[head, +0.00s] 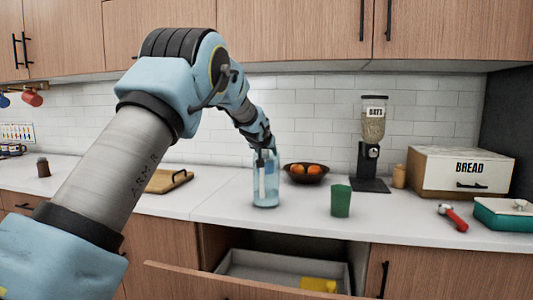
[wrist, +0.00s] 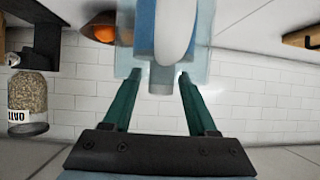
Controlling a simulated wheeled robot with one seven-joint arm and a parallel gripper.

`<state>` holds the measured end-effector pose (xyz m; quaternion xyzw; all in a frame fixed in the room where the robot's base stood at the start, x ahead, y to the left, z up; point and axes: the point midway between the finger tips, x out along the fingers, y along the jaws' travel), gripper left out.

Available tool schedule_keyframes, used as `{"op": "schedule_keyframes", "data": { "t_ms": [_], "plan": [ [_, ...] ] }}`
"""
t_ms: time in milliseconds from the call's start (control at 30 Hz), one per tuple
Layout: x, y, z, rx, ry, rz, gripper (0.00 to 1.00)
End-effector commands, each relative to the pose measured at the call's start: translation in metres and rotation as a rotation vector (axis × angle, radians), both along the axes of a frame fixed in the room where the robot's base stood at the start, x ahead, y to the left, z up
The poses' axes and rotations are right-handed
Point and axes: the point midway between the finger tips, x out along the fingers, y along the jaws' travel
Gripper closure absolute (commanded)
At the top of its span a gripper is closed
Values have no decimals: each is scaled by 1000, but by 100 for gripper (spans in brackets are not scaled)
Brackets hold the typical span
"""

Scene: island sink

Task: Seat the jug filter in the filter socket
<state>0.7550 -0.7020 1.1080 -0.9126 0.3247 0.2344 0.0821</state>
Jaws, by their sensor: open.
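A clear bluish jug (head: 266,195) stands upright on the counter in the head view. Its see-through wall (wrist: 203,45) also shows in the wrist view. A pale upright part, which looks like the jug filter (head: 262,182), shows inside it. In the wrist view a blue and white body (wrist: 145,35) lies just beyond my fingertips, seemingly this filter. My gripper (head: 264,152) is at the jug's top, pointing down. In the wrist view my gripper (wrist: 159,75) has its two green fingers apart. The filter socket is not distinguishable, and I cannot tell whether the filter is fully down.
A green cup (head: 341,201) stands right of the jug, and a dark bowl of oranges (head: 306,174) behind it. An oats dispenser (head: 372,140), bread box (head: 460,173) and red-handled tool (head: 453,217) are further right. An open drawer (head: 235,284) juts out below.

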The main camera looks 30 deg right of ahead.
Motion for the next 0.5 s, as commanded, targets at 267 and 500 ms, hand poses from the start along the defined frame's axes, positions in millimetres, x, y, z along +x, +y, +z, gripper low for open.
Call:
{"op": "schedule_keyframes", "data": {
  "t_ms": [267,500],
  "plan": [
    [-17,13,20,-4,-3,0,40],
    [-50,40,42,-3,-2,-2,40]
  ]
}}
